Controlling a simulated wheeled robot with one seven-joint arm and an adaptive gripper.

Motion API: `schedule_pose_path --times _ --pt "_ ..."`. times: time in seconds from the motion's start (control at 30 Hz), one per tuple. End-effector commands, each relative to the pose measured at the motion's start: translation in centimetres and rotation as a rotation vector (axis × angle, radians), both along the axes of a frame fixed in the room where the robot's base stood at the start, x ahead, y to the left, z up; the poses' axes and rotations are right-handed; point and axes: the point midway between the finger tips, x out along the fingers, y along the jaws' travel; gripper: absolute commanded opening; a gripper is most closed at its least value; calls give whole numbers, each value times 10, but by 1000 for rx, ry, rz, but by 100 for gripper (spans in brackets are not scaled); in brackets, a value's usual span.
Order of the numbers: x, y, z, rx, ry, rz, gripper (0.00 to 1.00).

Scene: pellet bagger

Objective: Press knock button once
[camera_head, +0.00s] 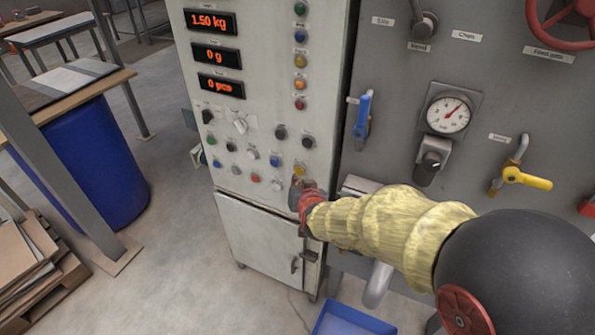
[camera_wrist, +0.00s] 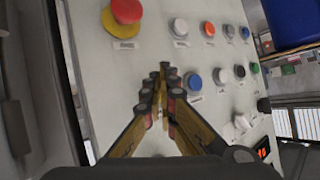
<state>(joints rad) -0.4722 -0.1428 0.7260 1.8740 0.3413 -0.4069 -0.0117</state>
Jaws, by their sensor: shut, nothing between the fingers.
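My gripper (camera_head: 298,184) is at the lower right of the control panel, its fingertips shut and empty. In the wrist view its fingers (camera_wrist: 165,72) meet in a point close to the panel face. A yellow button (camera_head: 299,169) shows just above the fingertips in the head view; the fingers hide it in the wrist view. Whether they touch it I cannot tell. Button labels are too small to read, so I cannot tell by label which is the knock button. A blue button (camera_wrist: 193,82) and a white button (camera_wrist: 180,28) sit beside the fingers.
A red mushroom button on a yellow base (camera_wrist: 124,14) is close to my fingers. Displays (camera_head: 214,54) are higher on the cabinet. Right of it are a blue-handled valve (camera_head: 362,115) and a gauge (camera_head: 448,114).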

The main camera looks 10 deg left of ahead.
Motion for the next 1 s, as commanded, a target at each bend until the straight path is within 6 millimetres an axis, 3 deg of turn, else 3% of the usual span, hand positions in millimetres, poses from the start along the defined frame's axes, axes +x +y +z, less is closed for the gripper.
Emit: schedule_pose_path --times 0.27,1.0 --pt "-2 1 0 0 1 0 0" --pt "-56 20 0 0 1 1 0"
